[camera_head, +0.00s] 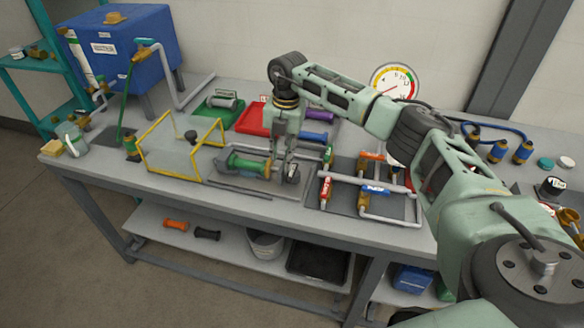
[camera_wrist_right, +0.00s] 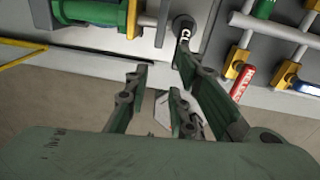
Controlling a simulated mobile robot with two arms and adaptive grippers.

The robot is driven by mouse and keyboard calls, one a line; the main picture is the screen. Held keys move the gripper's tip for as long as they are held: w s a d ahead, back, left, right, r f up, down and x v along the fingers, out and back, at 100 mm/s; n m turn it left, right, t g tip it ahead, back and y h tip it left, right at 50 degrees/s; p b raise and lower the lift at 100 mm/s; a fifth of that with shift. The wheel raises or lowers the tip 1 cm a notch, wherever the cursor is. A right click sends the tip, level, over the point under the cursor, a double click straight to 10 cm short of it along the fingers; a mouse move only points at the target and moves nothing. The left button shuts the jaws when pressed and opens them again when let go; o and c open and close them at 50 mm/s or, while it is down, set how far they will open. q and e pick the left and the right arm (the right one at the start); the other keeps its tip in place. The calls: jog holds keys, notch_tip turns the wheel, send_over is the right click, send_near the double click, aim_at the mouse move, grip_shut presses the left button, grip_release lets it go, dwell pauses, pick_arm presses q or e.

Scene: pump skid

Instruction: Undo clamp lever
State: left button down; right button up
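A dark round knob with white lettering starting "CL" (camera_wrist_right: 184,27) shows at the top of the right wrist view; it looks like the end of the clamp lever. It lies just beyond my right gripper (camera_wrist_right: 161,72), close to the right fingertip. The fingers are apart with nothing between them; I cannot tell whether one touches the knob. In the head view my right gripper (camera_head: 283,172) points down at the bench front, just right of the green pump body (camera_head: 248,164), and partly hides the clamp area. The pump body also shows in the wrist view (camera_wrist_right: 92,12). My left gripper is not in view.
A yellow-framed clear guard (camera_head: 172,150) stands left of the pump. Right of the gripper is pipework with a red handle (camera_head: 326,190) and a blue handle (camera_head: 376,190). A pressure gauge (camera_head: 394,82) and a red tray (camera_head: 252,120) are behind. The bench front edge is close.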

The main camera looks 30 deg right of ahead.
aim_at(292, 172)
jog(key=shift+s+d+r+h, duration=0.15)
jog(key=shift+s+d+r, duration=0.1)
jog(key=shift+d, duration=0.35)
jog(key=shift+s+d+r+h, duration=0.1)
jog(key=shift+d+r+h, duration=0.1)
jog(key=shift+d, duration=0.4)
jog(key=shift+s+d+f+m, duration=0.1)
jog(key=shift+d+m, duration=0.15)
jog(key=shift+m, duration=0.05)
notch_tip(292, 172, down, 6)
jog(key=shift+a+f+p, duration=0.1)
jog(key=shift+p, duration=0.95)
jog(key=shift+f, duration=0.65)
grip_shut()
